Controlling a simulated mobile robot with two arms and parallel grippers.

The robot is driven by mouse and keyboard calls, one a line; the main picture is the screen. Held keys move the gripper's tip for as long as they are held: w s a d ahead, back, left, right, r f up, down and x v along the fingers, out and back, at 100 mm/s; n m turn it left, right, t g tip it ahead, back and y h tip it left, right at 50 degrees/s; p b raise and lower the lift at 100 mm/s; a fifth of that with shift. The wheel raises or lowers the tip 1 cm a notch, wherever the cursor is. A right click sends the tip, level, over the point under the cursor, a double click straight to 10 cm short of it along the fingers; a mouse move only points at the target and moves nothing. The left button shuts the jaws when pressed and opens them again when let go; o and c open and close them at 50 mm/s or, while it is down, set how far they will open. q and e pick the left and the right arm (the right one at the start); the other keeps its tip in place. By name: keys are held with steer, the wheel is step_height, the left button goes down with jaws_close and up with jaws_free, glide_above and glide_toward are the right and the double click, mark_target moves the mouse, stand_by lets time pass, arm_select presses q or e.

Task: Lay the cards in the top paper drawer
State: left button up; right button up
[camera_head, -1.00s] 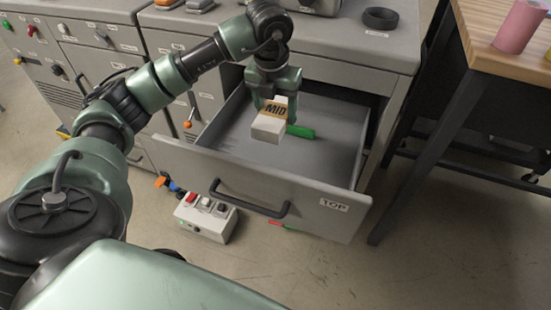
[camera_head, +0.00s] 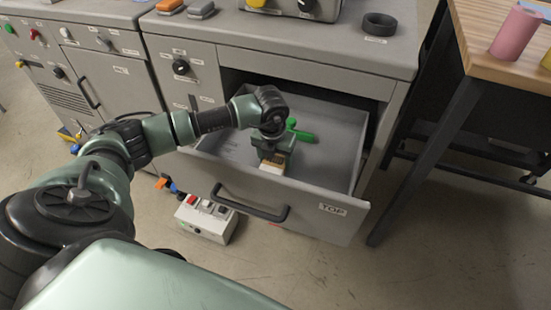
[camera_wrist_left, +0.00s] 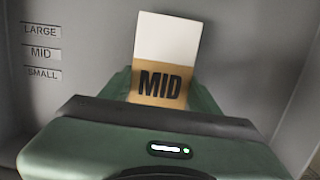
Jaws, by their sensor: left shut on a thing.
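The top paper drawer (camera_head: 332,150) is pulled open, with a TOP label on its front. My left gripper (camera_head: 273,158) is inside it, pointing down and shut on a white card stack (camera_head: 271,169) with a brown band. In the left wrist view the band of the card stack (camera_wrist_left: 163,38) reads MID, and it sits between the fingers of the left gripper (camera_wrist_left: 160,92). LARGE, MID and SMALL labels (camera_wrist_left: 41,53) show at left on the grey drawer surface. I cannot tell whether the stack touches the drawer floor. My right gripper is not in view.
A green object (camera_head: 301,134) lies in the drawer just behind my gripper. A grey control box (camera_head: 206,218) stands on the floor left of the drawer front. A wooden table (camera_head: 478,45) stands at right. The right part of the drawer is clear.

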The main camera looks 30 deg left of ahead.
mark_target(273, 164)
arm_select(q)
steer(key=o, duration=1.7)
steer(key=shift+f, duration=0.1)
steer(key=shift+c, duration=0.2)
steer(key=shift+r, duration=0.2)
step_height(273, 164, up, 12)
steer(key=s+b, duration=0.1)
steer(key=b, duration=0.1)
steer(key=shift+s+d, duration=0.2)
steer(key=shift+s, duration=0.2)
steer(key=shift+f, duration=0.1)
